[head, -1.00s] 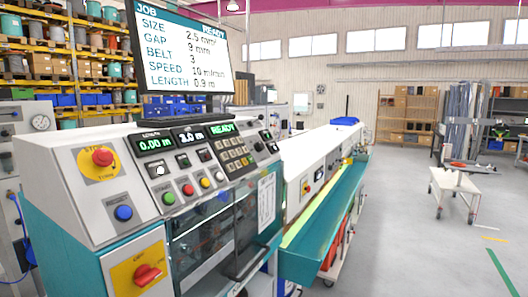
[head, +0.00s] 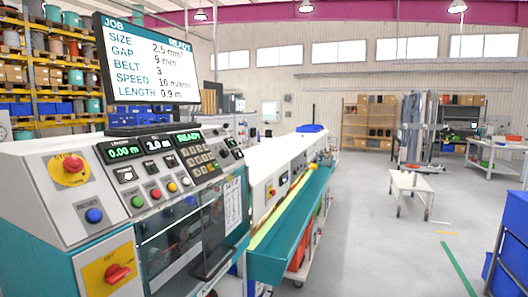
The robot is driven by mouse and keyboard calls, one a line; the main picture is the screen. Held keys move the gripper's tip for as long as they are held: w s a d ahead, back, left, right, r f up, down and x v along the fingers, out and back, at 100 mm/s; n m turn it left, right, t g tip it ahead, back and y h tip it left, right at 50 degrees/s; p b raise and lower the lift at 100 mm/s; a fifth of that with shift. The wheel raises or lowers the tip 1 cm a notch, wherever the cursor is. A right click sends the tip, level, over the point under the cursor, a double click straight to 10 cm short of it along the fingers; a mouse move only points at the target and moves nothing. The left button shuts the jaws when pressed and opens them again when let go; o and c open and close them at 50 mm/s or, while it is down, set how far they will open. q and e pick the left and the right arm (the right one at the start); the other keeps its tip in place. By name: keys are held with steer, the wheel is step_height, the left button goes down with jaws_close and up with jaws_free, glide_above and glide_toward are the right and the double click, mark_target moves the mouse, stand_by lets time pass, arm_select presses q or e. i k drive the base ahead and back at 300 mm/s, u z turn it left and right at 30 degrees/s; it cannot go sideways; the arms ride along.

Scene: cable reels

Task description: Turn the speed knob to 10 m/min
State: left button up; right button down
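The control console (head: 20,170) stands at the left of the head view. Its sloped panel carries a green display reading 0.00 m (head: 124,152), a second display (head: 158,145) that seems to read 3.0 m, and a READY display (head: 189,137). Small dark knobs (head: 232,148) sit at the panel's right end; their labels are too small to read, so I cannot tell which is the speed knob. The monitor (head: 150,65) above lists size 2.5 mm, gap 9 mm, belt 3, speed 10 m/min and length 0.9 m. Neither gripper is in view.
A red emergency stop (head: 73,164), a blue button (head: 94,215) and a red rotary switch (head: 118,272) are on the console's left part. A long teal trough (head: 285,240) runs away to the right. A white cart (head: 410,187) and blue bins (head: 510,250) stand right, with open floor between.

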mark_target(223, 153)
steer(key=z, duration=0.85)
steer(key=i, duration=0.85)
steer(key=z, duration=0.65)
steer(key=i, duration=0.9)
steer(key=u, duration=0.95)
steer(key=i, duration=0.95)
steer(key=u, duration=1.05)
